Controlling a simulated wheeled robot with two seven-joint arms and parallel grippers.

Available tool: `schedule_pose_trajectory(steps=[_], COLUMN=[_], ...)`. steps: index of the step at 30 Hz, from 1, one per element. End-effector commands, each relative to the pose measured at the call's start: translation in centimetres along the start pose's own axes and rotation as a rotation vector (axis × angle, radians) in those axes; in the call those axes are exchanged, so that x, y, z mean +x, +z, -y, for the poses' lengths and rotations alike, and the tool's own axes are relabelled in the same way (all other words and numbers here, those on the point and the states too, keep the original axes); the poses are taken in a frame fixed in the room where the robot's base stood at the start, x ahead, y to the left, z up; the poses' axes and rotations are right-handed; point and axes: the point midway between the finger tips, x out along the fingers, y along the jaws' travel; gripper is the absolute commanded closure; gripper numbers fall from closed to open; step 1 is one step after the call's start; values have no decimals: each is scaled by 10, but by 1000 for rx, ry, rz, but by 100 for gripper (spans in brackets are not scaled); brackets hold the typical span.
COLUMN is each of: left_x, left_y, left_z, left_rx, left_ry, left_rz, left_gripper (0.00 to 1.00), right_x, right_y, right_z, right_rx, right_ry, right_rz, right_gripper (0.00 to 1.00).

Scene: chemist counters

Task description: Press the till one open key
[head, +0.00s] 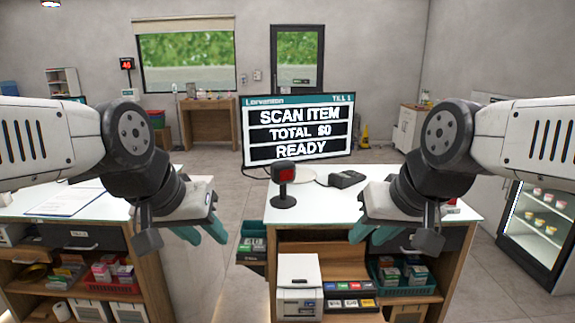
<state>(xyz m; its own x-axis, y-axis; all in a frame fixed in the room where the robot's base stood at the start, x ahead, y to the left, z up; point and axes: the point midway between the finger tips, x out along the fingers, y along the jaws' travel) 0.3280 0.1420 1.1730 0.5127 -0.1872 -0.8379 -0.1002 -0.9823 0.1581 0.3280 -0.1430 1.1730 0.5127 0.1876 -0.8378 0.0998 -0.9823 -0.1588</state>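The till one screen (297,132) stands at the back of the right counter and reads "SCAN ITEM", "TOTAL $0", "READY".
A black scanner with a red face (284,185) stands on the right counter (315,211). Shelves below hold a white printer (299,286) and baskets. The left counter (100,205) carries papers. A glass-door fridge (540,225) stands at right. Floor shows between the counters.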

Motion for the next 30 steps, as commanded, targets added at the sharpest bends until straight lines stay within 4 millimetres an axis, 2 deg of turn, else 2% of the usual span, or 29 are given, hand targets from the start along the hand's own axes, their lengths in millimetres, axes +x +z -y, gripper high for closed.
schedule_pose_trajectory(steps=[1, 4, 5, 30], left_x=[0, 0, 0, 0], left_y=[0, 0, 0, 0], left_z=[0, 0, 0, 0], left_rx=[0, 0, 0, 0], left_ry=[0, 0, 0, 0], left_rz=[0, 0, 0, 0], left_gripper=[64, 64, 64, 64], right_x=[0, 0, 0, 0], right_y=[0, 0, 0, 0], right_z=[0, 0, 0, 0], right_rx=[0, 0, 0, 0], right_ry=[0, 0, 0, 0], right_rz=[0, 0, 0, 0], right_gripper=[79, 99, 100, 100])
